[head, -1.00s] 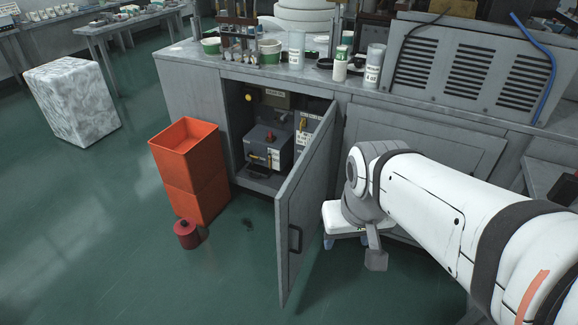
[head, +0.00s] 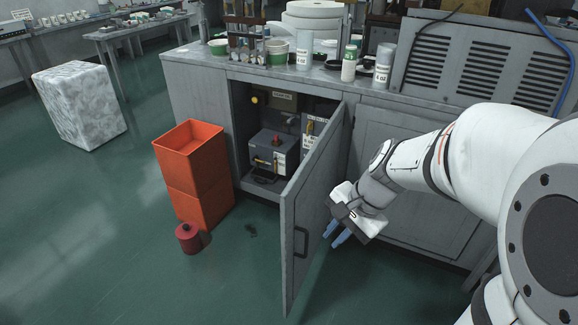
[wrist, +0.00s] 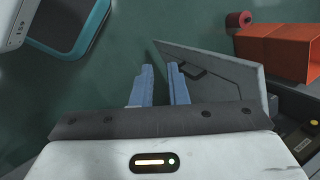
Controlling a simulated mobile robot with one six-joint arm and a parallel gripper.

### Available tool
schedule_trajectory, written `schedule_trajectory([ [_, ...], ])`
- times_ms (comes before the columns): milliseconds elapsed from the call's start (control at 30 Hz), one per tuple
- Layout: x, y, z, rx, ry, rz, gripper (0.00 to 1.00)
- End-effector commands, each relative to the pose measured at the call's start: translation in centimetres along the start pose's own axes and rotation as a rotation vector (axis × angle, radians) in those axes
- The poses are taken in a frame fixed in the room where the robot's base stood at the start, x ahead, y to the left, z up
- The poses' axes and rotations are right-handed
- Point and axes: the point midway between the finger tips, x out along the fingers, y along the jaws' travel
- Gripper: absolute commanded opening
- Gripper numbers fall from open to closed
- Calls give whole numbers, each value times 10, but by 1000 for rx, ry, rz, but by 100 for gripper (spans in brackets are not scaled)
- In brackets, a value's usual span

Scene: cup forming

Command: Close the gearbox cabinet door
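The grey gearbox cabinet door (head: 314,185) stands open, swung out from the bench front. Its dark handle (head: 301,242) is near the free edge, on the outer face. The cabinet opening shows the grey gearbox (head: 272,152) inside. My gripper (head: 332,241) is on the outer-face side of the door, right of the handle, with blue fingers pointing down. In the wrist view my gripper (wrist: 160,68) has its fingers apart and nothing between them. The door (wrist: 228,75) and handle (wrist: 191,70) lie just right of the fingers there. I cannot tell whether anything touches.
Stacked orange bins (head: 193,170) and a red canister (head: 188,238) stand on the floor left of the door. A wrapped white block (head: 80,105) is further left. The bench top (head: 400,96) holds bottles and tubs. The green floor before the door is clear.

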Motion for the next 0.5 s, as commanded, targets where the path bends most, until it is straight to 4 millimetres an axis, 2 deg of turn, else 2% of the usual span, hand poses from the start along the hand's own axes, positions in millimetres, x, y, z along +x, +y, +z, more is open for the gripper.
schedule_trajectory([
  [33, 29, 0, -19, 147, -43, -34, 9],
  [133, 62, -10, -50, 447, -124, -112, 1],
  [200, 82, -15, -73, 640, -177, -162, 0],
  [300, 105, -19, -103, 871, -242, -219, 0],
  [400, 119, -21, -125, 1030, -289, -259, 0],
  [500, 125, -22, -137, 1115, -314, -281, 0],
])
